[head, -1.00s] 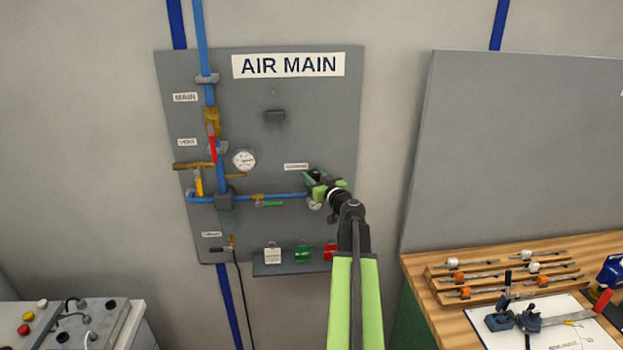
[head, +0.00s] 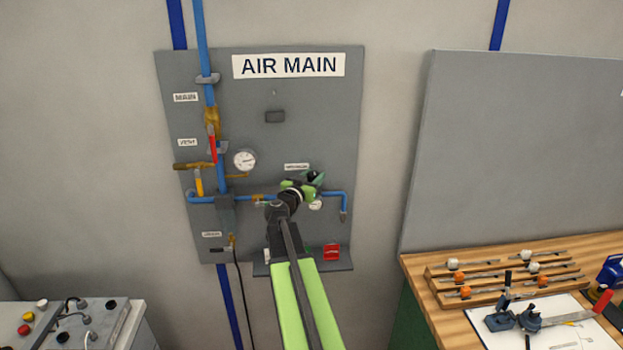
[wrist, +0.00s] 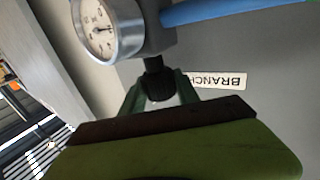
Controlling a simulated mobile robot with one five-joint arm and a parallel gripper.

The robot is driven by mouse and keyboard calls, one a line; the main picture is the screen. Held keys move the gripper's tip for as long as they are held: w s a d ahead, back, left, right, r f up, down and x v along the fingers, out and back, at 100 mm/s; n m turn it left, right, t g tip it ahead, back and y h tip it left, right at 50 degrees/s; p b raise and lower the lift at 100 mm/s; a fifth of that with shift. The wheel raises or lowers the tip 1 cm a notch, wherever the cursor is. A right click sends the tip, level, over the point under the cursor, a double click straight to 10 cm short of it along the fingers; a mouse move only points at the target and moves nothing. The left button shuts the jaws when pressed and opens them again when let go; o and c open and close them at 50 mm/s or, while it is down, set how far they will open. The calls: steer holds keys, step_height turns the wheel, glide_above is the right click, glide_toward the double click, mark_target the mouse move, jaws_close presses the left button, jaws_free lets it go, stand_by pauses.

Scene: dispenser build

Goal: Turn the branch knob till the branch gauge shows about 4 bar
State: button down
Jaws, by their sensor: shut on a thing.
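The branch gauge (head: 316,203) is a small white dial on the blue branch pipe. In the wrist view the branch gauge (wrist: 103,28) is large, at the upper left, seen upside down and at a slant; I cannot read its value surely. The dark ribbed branch knob (wrist: 158,82) sticks out from the grey regulator body beside the gauge. My gripper (wrist: 160,98) is shut on the knob, a finger on each side. In the head view my gripper (head: 312,181) is at the regulator, and the knob is mostly hidden by it.
A workbench (head: 425,272) stands at right.

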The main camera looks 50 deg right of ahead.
steer(key=shift+w+m+g+h, duration=0.15)
steer(key=shift+m+g+h, duration=0.25)
steer(key=shift+m+g, duration=1.5)
steer(key=shift+r+g, duration=0.1)
steer(key=shift+g, duration=0.6)
steer(key=c, duration=1.2)
jaws_free()
steer(key=shift+a, duration=0.35)
steer(key=a, duration=1.6)
steer(key=shift+s+a, duration=0.2)
steer(key=shift+a, duration=0.1)
